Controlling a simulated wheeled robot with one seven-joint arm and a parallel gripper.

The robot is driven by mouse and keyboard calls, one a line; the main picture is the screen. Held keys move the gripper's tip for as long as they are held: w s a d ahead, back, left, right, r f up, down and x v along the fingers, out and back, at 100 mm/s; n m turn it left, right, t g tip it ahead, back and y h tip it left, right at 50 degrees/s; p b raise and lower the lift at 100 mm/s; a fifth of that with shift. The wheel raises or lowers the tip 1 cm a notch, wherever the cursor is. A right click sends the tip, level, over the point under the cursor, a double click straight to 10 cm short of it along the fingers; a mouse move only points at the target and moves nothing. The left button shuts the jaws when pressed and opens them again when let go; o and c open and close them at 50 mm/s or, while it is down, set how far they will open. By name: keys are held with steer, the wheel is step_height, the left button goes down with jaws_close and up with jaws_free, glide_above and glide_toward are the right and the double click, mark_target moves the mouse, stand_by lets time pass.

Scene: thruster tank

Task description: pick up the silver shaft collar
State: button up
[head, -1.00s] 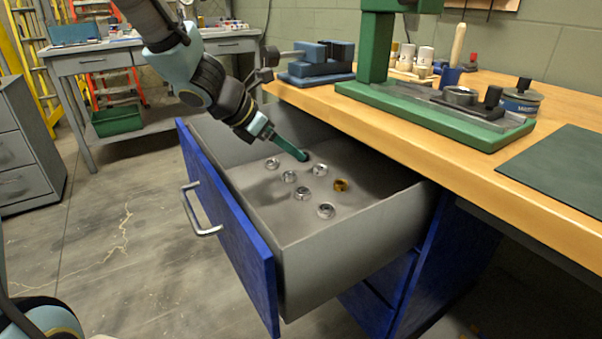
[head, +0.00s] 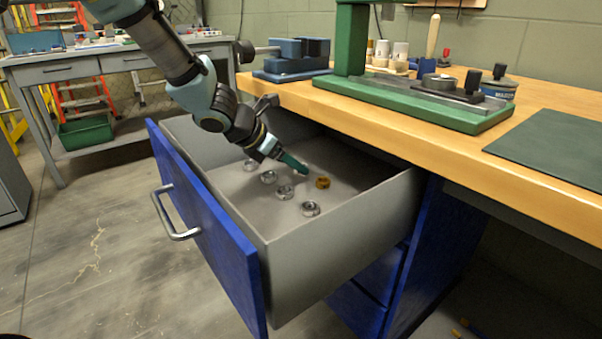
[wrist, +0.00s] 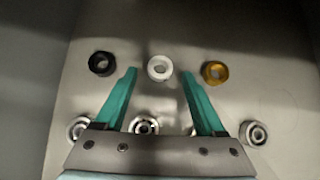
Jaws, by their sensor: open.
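The silver shaft collar (wrist: 160,68) is a pale bright ring on the drawer floor in the wrist view. It appears between the tips of my gripper (wrist: 159,75), whose two green fingers are spread apart with nothing held. Contact with the collar cannot be told. In the head view my gripper (head: 303,171) reaches down into the open drawer, and the silver collar is hidden behind it. A black collar (wrist: 102,64) lies left of the silver one, and a gold collar (wrist: 215,72) lies right of it. The gold collar also shows in the head view (head: 323,182).
Several silver bearing-like rings (head: 285,192) lie in a row nearer the drawer front; some are partly covered by my fingers in the wrist view. The drawer (head: 340,221) has grey walls around them. The wooden workbench (head: 400,136) overhangs its back right side.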

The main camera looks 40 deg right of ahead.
steer(key=shift+d+f, duration=0.35)
jaws_close()
stand_by(0.3)
